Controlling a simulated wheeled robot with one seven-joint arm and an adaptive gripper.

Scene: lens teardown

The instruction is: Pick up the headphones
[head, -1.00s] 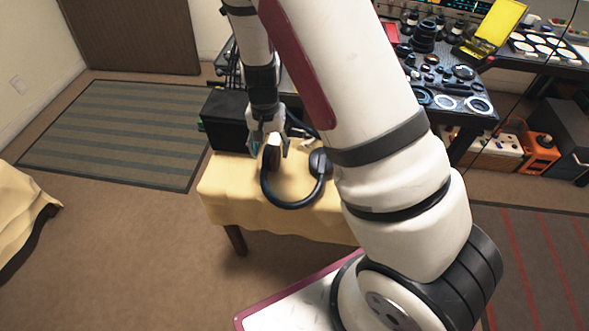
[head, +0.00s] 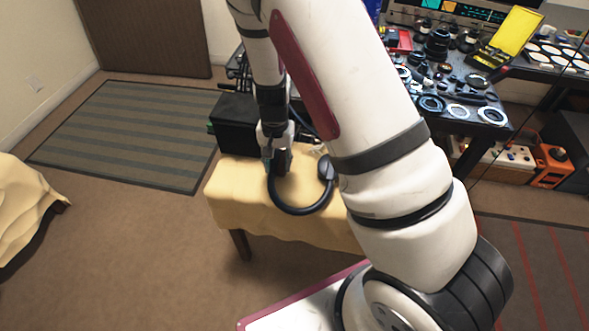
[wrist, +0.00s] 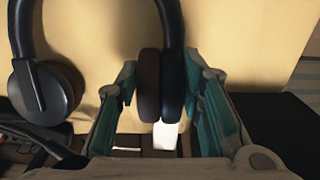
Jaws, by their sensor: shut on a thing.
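The dark headphones (head: 304,210) are at the small cloth-covered table, with the curved headband toward the front and one earcup (head: 326,168) to the right of my gripper (head: 278,163). In the wrist view, one earcup (wrist: 172,85) with a brown pad stands between the teal finger pads of my gripper (wrist: 160,95). The other earcup (wrist: 45,92) is at the left over the yellow cloth. My gripper is shut on the earcup, though a gap beside the left finger seems to show in the wrist view. Whether the headphones touch the cloth is hard to tell.
The yellow cloth (head: 240,195) covers the small table. A black box (head: 235,122) stands at its back left. A dark bench (head: 455,100) with many lens parts is at the back right. Open floor lies at the left.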

